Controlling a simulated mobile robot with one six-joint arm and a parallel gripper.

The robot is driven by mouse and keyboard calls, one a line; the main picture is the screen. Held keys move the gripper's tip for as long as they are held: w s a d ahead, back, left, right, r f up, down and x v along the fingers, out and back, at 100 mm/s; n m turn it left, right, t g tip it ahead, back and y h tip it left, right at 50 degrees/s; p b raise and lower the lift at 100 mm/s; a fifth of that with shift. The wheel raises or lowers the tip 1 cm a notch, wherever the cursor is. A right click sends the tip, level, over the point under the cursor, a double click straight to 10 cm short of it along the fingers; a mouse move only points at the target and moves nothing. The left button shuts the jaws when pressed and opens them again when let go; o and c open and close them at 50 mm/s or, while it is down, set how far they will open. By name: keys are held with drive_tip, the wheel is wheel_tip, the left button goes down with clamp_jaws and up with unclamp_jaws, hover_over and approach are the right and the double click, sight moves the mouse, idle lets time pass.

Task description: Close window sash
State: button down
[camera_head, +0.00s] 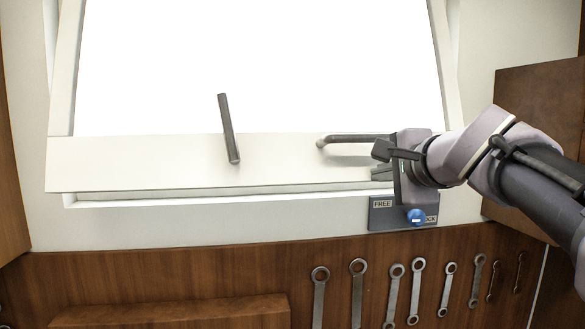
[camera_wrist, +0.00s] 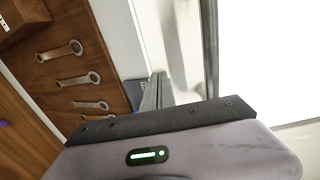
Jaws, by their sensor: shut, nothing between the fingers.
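The white window sash (camera_head: 150,165) fills the upper part of the head view. Its lower rail stands out from the frame, so the sash looks tilted open at the bottom. A dark upright handle (camera_head: 228,128) is on the rail, left of centre. A dark horizontal bar (camera_head: 355,139) lies across the rail further right. My gripper (camera_head: 381,173) is at the rail's right end, just below that bar. Its fingers (camera_wrist: 157,92) are together and empty in the wrist view. Contact with the sash cannot be told. My wrist hides part of the rail's right end.
A grey plate (camera_head: 383,215) marked FREE, with a blue knob (camera_head: 415,216) at the partly covered second word, is below my gripper. Several wrenches (camera_head: 319,298) hang on the wooden panel (camera_head: 200,270). A wooden door (camera_head: 545,105) stands at the right.

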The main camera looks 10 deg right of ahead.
drive_tip(key=shift+t, duration=0.5)
drive_tip(key=w+f+b, duration=0.1)
drive_tip(key=w+b, duration=0.2)
drive_tip(key=w+f+b, duration=0.1)
drive_tip(key=shift+w+a+f, duration=0.2)
drive_tip(key=shift+w+f, duration=0.05)
drive_tip(key=shift+f, duration=0.1)
drive_tip(key=w+f+t+b, duration=0.1)
drive_tip(key=w+b, duration=0.3)
drive_tip(key=w, duration=0.4)
drive_tip(key=shift+a+t, duration=0.25)
drive_tip(key=shift+t, duration=0.05)
drive_tip(key=shift+w, duration=0.1)
